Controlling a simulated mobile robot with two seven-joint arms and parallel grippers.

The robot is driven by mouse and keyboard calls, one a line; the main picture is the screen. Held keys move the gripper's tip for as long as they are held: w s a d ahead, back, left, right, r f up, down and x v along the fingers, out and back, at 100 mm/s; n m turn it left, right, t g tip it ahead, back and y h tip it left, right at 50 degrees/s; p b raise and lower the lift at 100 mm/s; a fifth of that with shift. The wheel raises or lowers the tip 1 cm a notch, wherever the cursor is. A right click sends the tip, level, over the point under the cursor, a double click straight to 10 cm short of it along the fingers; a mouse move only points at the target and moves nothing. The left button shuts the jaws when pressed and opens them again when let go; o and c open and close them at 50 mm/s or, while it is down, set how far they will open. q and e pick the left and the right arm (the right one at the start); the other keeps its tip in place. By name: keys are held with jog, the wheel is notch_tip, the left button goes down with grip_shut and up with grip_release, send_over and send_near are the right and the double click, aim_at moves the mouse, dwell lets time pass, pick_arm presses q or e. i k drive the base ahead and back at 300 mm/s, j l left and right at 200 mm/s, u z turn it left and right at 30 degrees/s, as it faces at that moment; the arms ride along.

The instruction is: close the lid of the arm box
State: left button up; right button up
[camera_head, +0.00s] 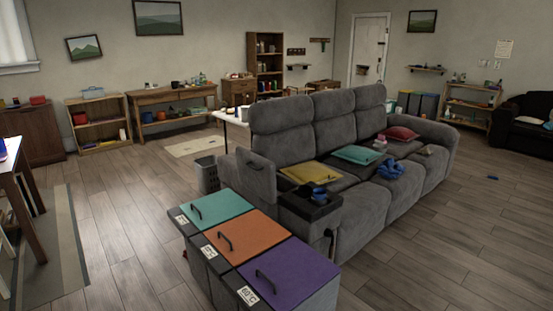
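The arm box (311,226) is the near armrest of the grey sofa, at the middle of the view. Its dark tray-like top (328,208) is open, and a dark blue item (319,194) sits in it. A grey padded lid (256,174) with a dark strap or handle stands raised at the box's left end, tilted up. Neither of my grippers is in view.
A bin unit with teal (217,208), orange (247,236) and purple (289,274) lids stands just in front of the arm box. The grey sofa (333,127) holds cushions and a blue cloth (391,170). A waste basket (207,174) stands behind. Floor is open at the right.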

aim_at(257, 174)
jog(key=i+j, duration=0.15)
jog(key=j, duration=0.2)
jog(key=i+j, duration=0.15)
jog(key=j, duration=0.2)
jog(key=i+j+z, duration=0.1)
jog(key=j, duration=0.2)
jog(key=i+j, duration=0.35)
jog(key=i+j+u, duration=0.4)
jog(key=i+j, duration=0.4)
jog(key=i, duration=0.15)
jog(key=i+u, duration=0.2)
jog(key=i, duration=0.75)
